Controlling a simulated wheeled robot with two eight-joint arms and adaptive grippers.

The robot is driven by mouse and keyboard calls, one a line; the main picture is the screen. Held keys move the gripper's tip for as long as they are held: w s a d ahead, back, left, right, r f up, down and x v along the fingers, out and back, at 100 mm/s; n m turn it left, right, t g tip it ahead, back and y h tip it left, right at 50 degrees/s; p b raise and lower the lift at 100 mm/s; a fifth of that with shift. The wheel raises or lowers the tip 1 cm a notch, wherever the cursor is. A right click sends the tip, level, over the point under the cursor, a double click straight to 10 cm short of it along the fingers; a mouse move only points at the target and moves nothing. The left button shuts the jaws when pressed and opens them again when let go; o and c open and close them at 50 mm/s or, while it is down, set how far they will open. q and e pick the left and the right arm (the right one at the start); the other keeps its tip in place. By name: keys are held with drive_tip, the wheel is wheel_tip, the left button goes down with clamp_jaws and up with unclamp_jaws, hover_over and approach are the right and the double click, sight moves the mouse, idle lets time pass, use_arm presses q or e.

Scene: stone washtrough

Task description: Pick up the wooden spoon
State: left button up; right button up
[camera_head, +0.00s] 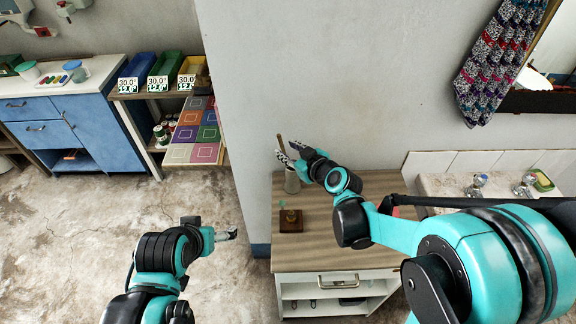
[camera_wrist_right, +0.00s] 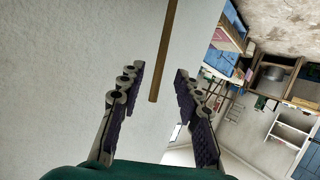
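The wooden spoon (camera_head: 281,147) shows as a thin brown handle standing up beside the grey wall. My right gripper (camera_head: 288,151) is open around or just beside the handle. My left gripper (camera_head: 231,235) is empty over the floor at the left, and its finger opening is too small to judge.
A small brown block with a brassy top (camera_head: 291,220) stands on the wooden counter (camera_head: 325,250), close to the container. The wall (camera_head: 255,130) rises right behind them. A sink with taps (camera_head: 478,185) is at the right. Open floor (camera_head: 75,235) lies at the left.

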sight(282, 145)
drive_tip(key=b+x, duration=0.1)
drive_tip(key=x, duration=0.3)
drive_tip(key=shift+w+a, duration=0.1)
drive_tip(key=shift+w, duration=0.1)
drive_tip(key=shift+r, duration=0.15)
clamp_jaws()
